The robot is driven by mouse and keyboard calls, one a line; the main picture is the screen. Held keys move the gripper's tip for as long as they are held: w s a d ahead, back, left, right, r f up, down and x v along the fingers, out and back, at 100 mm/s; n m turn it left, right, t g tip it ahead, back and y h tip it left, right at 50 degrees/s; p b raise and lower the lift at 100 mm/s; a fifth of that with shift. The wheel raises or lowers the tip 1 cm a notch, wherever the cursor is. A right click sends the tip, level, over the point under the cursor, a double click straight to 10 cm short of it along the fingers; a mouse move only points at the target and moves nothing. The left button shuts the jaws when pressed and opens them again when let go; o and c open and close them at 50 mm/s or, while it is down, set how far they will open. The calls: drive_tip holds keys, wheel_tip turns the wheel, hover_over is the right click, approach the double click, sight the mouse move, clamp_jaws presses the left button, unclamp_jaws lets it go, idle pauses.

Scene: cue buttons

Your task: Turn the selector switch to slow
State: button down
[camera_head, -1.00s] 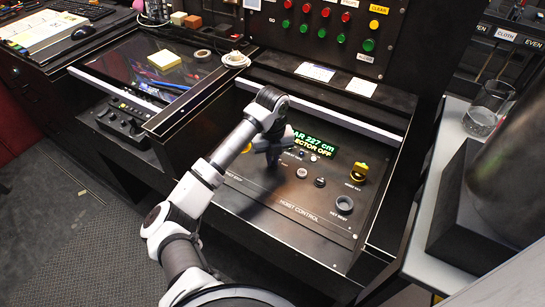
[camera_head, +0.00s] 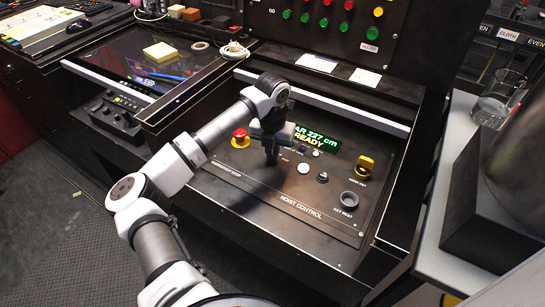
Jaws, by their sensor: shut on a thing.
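My gripper (camera_head: 271,159) points down at the left half of the hoist control panel (camera_head: 262,200). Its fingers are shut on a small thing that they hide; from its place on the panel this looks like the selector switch. The switch's pointer and most of its labels cannot be read. The display (camera_head: 312,138) behind the gripper shows green text, "…AR 227 cm" and "READY"; its left end is hidden by my arm.
A red stop button (camera_head: 240,134) on a yellow base sits left of the gripper. A white button (camera_head: 303,168), a dark knob (camera_head: 322,177), a yellow control (camera_head: 366,165) and a grey ring (camera_head: 349,198) sit to the right. A glass beaker (camera_head: 497,100) stands far right.

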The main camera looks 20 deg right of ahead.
drive_tip(key=shift+m+b, duration=0.85)
drive_tip(key=shift+m, duration=0.35)
drive_tip(key=shift+r, duration=0.1)
drive_tip(key=c, duration=1.5)
unclamp_jaws()
drive_tip(key=shift+c, duration=0.2)
wheel_tip(320, 180, up, 14)
drive_tip(key=b, duration=0.1)
